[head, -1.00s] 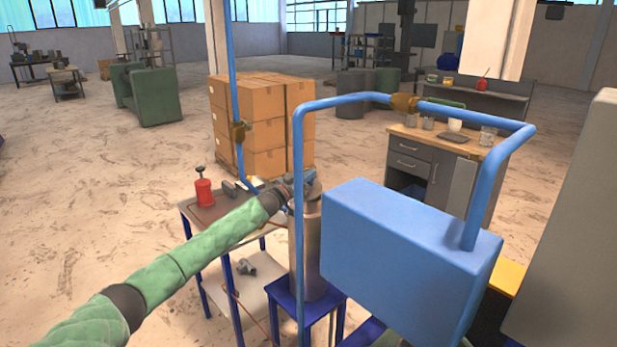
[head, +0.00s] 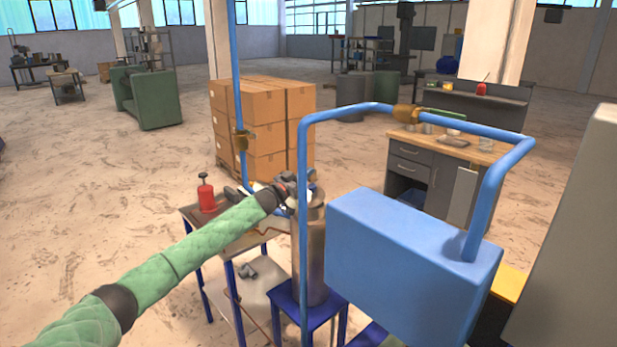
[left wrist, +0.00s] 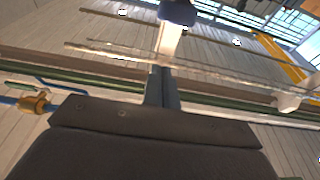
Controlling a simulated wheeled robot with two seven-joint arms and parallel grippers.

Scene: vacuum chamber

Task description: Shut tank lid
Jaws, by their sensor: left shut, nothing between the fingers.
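The tank (head: 311,265) is a tall grey metal cylinder standing upright on a blue stool, partly behind a blue pipe. My left gripper (head: 302,180) is at the tank's top in the head view, shut and empty. Its dark fingers (left wrist: 162,90) are together in the left wrist view, which looks up at the roof. The lid is small and largely hidden by the gripper and pipe. I cannot tell its angle or whether the gripper touches it. My right gripper is not in view.
A blue box (head: 400,255) and a bent blue pipe (head: 303,230) stand close on the tank's right and front. A table with a red can (head: 206,196) is on its left. Stacked cartons (head: 262,130) are behind. Open floor lies to the left.

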